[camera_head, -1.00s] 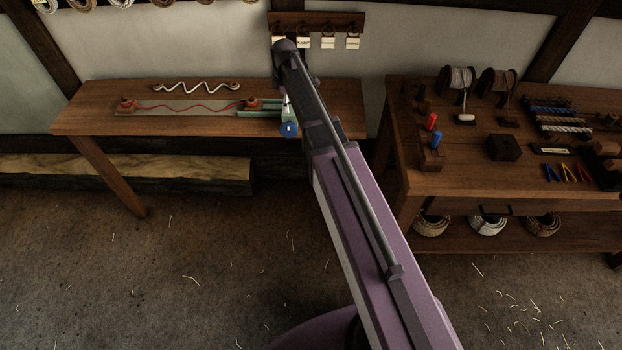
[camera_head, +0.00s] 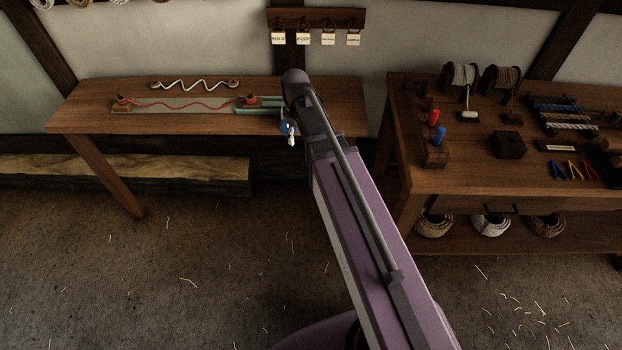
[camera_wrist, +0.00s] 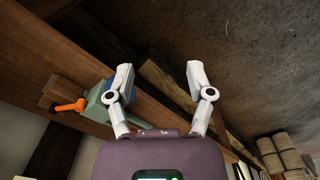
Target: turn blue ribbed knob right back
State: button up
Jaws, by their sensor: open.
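The blue ribbed knob (camera_head: 284,128) is at the front edge of the left workbench, at the end of a green fixture (camera_head: 258,111). My arm and fingers partly cover it in the head view. In the wrist view the green fixture (camera_wrist: 97,109) shows at the left with an orange lever (camera_wrist: 70,106), and the blue knob is largely behind the left finger. My gripper (camera_wrist: 160,74) is open and empty, its fingers well apart. In the head view a white finger (camera_head: 292,140) shows just in front of the knob. I cannot tell whether it touches.
A red cord (camera_head: 190,104) runs along a plate on the left workbench (camera_head: 75,115). A wooden beam (camera_head: 130,168) lies below it. The right workbench (camera_head: 470,178) carries spools, tools and red and blue pegs.

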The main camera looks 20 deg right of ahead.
jog(key=s+f+m+b, duration=0.3)
jog(key=s+m, duration=0.3)
jog(key=s, duration=0.7)
jog(key=shift+s+f+m+b, duration=0.3)
jog(key=shift+s+f+m, duration=0.1)
jog(key=shift+s, duration=0.1)
